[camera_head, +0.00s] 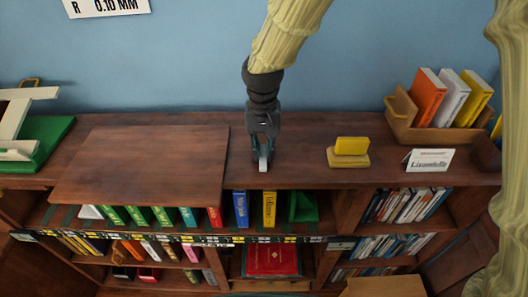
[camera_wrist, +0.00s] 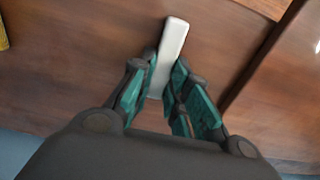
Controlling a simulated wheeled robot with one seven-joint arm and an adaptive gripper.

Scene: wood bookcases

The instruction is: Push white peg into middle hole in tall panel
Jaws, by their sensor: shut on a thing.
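The white peg (camera_wrist: 172,45) is a slim, light bar held between the fingers of my gripper (camera_wrist: 165,72). Its far end sticks out past the fingertips. In the head view my gripper (camera_head: 263,152) points down over the bookcase top, and the peg's pale end (camera_head: 264,166) shows at its tip. I cannot tell whether the peg touches the wood. I cannot make out a tall panel with holes in either view.
A raised wood board (camera_head: 145,165) lies left of my gripper. A yellow block on a stand (camera_head: 350,152), a small white card (camera_head: 429,160) and a wooden book holder (camera_head: 440,132) stand to the right. The bookcase top (camera_head: 300,150) around my gripper is clear. Books fill shelves below.

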